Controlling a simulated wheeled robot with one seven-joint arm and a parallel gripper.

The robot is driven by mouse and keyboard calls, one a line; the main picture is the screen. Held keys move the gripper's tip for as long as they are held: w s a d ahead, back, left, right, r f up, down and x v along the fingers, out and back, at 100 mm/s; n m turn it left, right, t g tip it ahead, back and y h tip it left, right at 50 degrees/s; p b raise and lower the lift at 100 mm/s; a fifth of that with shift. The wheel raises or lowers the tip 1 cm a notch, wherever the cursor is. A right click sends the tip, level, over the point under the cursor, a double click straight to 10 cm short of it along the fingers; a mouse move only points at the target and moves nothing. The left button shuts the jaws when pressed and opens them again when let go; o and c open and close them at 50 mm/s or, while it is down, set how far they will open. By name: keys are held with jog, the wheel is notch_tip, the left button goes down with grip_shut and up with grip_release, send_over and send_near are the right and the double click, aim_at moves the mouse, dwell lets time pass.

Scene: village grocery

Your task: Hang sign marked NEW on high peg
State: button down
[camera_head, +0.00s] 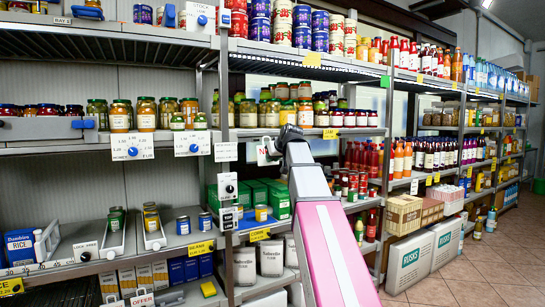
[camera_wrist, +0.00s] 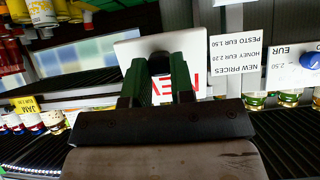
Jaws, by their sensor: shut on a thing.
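The white sign (camera_wrist: 203,86) with red letters, upside down in the wrist view, is held at my gripper (camera_wrist: 157,85). The gripper is shut on it; its fingers hide part of the lettering. In the head view the sign (camera_head: 264,153) shows as a small white plate with a red letter, just left of my gripper (camera_head: 287,135), at the height of the middle shelf with jars. A dark round part shows between the fingers in the wrist view. I cannot make out which fitting is the high peg.
A white price notice (camera_head: 225,152) hangs on the shelf post left of the gripper. A white plate with a blue knob (camera_head: 192,143) hangs further left. Jars (camera_head: 300,92) stand behind on the middle shelf; cans (camera_head: 303,38) fill the top shelf.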

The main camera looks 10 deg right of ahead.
jog(key=shift+r, duration=0.4)
jog(key=shift+w, duration=0.1)
jog(key=shift+w+a+f, duration=0.15)
jog(key=shift+w+a, duration=0.25)
jog(key=shift+w, duration=1)
jog(key=shift+w+a+f, duration=0.1)
jog(key=shift+w+a, duration=0.35)
jog(key=shift+w, duration=0.9)
jog(key=shift+w+a+f, duration=0.15)
jog(key=shift+w+a, duration=0.25)
jog(key=shift+w, duration=1)
jog(key=shift+x, duration=0.85)
jog(key=c, duration=0.9)
grip_release()
